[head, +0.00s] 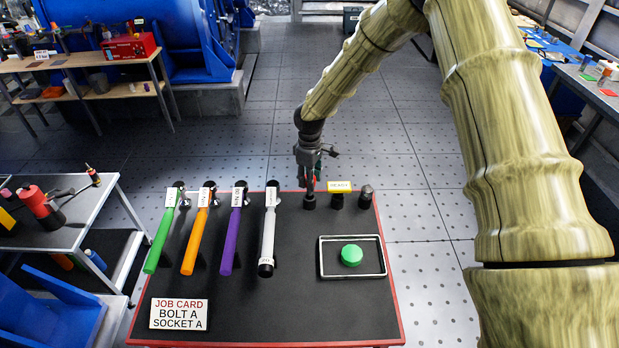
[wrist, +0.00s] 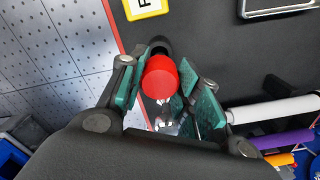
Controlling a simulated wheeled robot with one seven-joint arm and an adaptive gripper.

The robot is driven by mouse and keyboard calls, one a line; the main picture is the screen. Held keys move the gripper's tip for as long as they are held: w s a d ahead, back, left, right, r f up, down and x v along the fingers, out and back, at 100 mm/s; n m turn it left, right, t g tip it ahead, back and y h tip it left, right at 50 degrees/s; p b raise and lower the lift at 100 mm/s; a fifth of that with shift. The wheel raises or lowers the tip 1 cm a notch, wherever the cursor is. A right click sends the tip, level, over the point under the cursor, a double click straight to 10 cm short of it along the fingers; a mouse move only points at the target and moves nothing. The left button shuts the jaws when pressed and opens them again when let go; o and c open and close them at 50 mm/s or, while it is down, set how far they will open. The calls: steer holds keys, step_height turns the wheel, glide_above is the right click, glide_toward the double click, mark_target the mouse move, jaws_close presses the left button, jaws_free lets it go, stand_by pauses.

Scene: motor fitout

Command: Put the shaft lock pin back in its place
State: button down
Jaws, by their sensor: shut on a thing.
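My gripper (head: 311,172) hangs at the back edge of the red-rimmed black tabletop (head: 300,305), pointing down. In the wrist view its green-padded fingers (wrist: 157,88) are shut around a red-headed pin (wrist: 159,77), which looks like the shaft lock pin. A shiny metal part (wrist: 166,124) shows beside the red head. The red part also shows small in the head view (head: 313,184). A black cylindrical piece (head: 309,201) stands directly below the gripper; I cannot tell whether the pin touches it or sits in it. The pin's place cannot be made out.
Two more dark pieces (head: 337,201) (head: 366,196) stand to the right, by a yellow label (head: 340,186). Green (head: 161,240), orange (head: 195,245), purple (head: 231,242) and white-grey (head: 268,235) handled tools lie left. A tray (head: 330,274) holds a green disc (head: 351,255). A job card (head: 179,314) lies front left.

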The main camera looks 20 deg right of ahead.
mark_target(310, 195)
steer(key=shift+f+b, duration=1.25)
steer(key=shift+f, duration=1.55)
stand_by(0.6)
steer(key=c, duration=0.9)
jaws_free()
steer(key=shift+c, duration=0.2)
step_height(310, 195, up, 12)
